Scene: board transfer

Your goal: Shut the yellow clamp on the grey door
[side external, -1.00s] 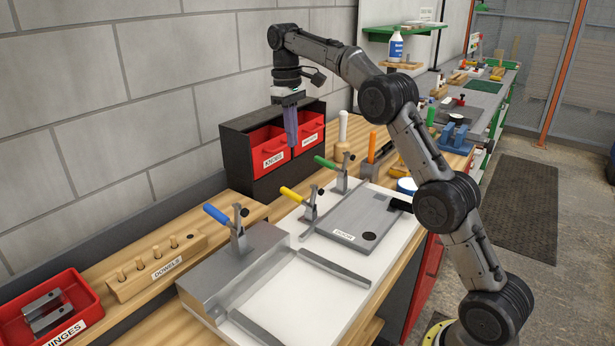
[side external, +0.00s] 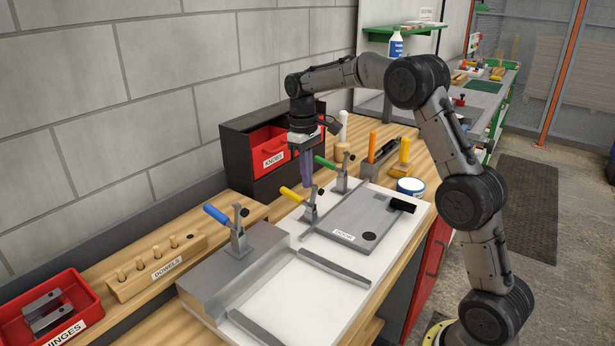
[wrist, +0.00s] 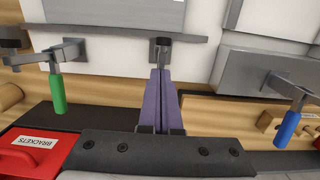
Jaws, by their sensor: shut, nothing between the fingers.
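The yellow clamp (side external: 309,208) stands at the wall-side edge of the grey door (side external: 345,226). Its yellow handle (side external: 291,195) leans toward the wall, away from the door. The door lies flat on the white board. My gripper (side external: 308,183) points down, with its purple fingers just above and beside the yellow clamp; I cannot tell if they touch it. In the wrist view my gripper (wrist: 160,74) is shut and empty, its fingers together. The clamp's black tip and grey bracket (wrist: 164,42) show just beyond them; the yellow handle is hidden there.
A green-handled clamp (side external: 338,175) and a blue-handled clamp (side external: 236,235) stand on either side. The black drawer box (side external: 237,160) with red drawers is behind, near the wall. A dowel rack (side external: 158,268) and red hinge bin (side external: 48,310) lie left.

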